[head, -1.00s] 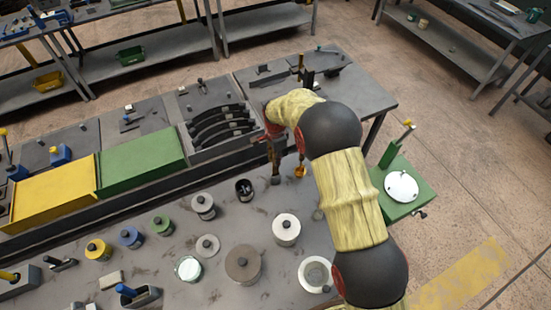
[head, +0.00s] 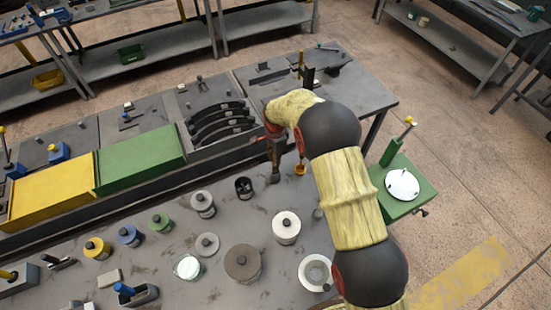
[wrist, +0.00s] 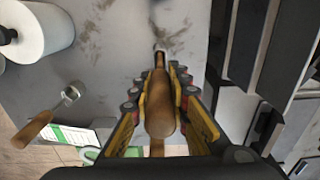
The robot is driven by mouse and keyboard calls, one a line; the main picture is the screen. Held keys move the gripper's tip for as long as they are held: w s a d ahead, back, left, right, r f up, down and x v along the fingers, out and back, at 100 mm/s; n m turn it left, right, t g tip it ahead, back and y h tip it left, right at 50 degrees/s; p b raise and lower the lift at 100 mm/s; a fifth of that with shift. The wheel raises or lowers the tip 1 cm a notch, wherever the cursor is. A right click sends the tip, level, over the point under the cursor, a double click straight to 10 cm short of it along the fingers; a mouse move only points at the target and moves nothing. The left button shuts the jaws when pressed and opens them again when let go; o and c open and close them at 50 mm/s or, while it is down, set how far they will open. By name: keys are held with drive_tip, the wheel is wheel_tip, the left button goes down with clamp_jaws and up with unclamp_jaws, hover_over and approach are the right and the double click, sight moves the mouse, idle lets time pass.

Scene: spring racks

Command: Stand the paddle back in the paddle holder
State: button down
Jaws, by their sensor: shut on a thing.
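In the wrist view, my gripper (wrist: 158,98) is shut on the brown wooden handle of the paddle (wrist: 160,105). Its fingers with yellow and red parts press on it from both sides. The paddle narrows away from me to a dark end (wrist: 160,48) above the grey bench top; I cannot tell whether that end touches anything. In the head view, my arm hides most of the gripper, and a dark upright piece (head: 275,165) shows below it. A dark cup (head: 244,187) with things inside stands left of it. I cannot tell whether this cup is the paddle holder.
A scoop-like tool with a wooden handle (wrist: 35,127) lies left of my gripper. White cylinder (head: 286,227), brown-grey cylinder (head: 242,263) and several knobbed cans stand on the bench. A rack with curved black pieces (head: 217,124) and a green box (head: 140,159) line its far side.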

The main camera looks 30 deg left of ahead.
drive_tip(key=shift+f+b, duration=0.9)
drive_tip(key=shift+f, duration=0.5)
drive_tip(key=c, duration=1.7)
unclamp_jaws()
drive_tip(key=shift+o, duration=0.3)
drive_tip(key=o, duration=0.4)
drive_tip(key=shift+o, duration=0.5)
drive_tip(key=shift+r+p, duration=0.9)
drive_tip(key=shift+r, duration=2.6)
